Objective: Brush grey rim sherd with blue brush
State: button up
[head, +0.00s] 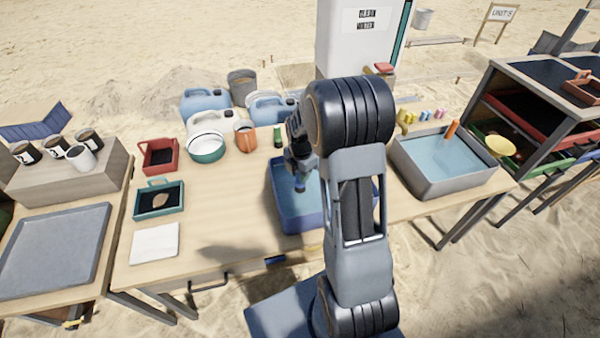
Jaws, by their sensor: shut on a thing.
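My gripper (300,170) is shut on the blue brush (300,185), which hangs with its dark end down over the blue basin (283,211). The basin holds water; I cannot tell whether the brush tip touches it. My arm hides the basin's right part. A pale tan sherd (160,201) lies on the dark bottom of a teal tray (141,206) at the table's left. It looks more tan than grey, and its rim is too small to make out. The gripper is well to the right of it.
A red tray (158,166), white cloth (154,243), green-and-white bowl (206,150) and orange cup (246,140) stand on the table. Blue jugs (205,101) stand behind. A grey water basin (470,185) with an orange-handled tool (452,129) is at right. The table between cloth and blue basin is clear.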

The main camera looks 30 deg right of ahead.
jog(key=shift+f, duration=0.2)
jog(key=shift+s, duration=0.15)
jog(key=shift+s+a+r, duration=0.15)
jog(key=shift+s, duration=0.3)
jog(key=shift+w+d, duration=0.15)
jog(key=shift+w, duration=0.45)
jog(key=shift+w+d, duration=0.15)
jog(key=shift+w, duration=0.45)
jog(key=shift+s+a, duration=0.15)
jog(key=shift+s, duration=0.5)
jog(key=shift+s+a, duration=0.15)
jog(key=shift+s, duration=0.45)
jog(key=shift+w+d, duration=0.15)
jog(key=shift+w, duration=0.5)
jog(key=shift+w+d, duration=0.15)
jog(key=shift+w, duration=0.45)
jog(key=shift+s+a, duration=0.15)
jog(key=shift+s, duration=0.5)
jog(key=shift+s+a, duration=0.15)
jog(key=shift+s, duration=0.45)
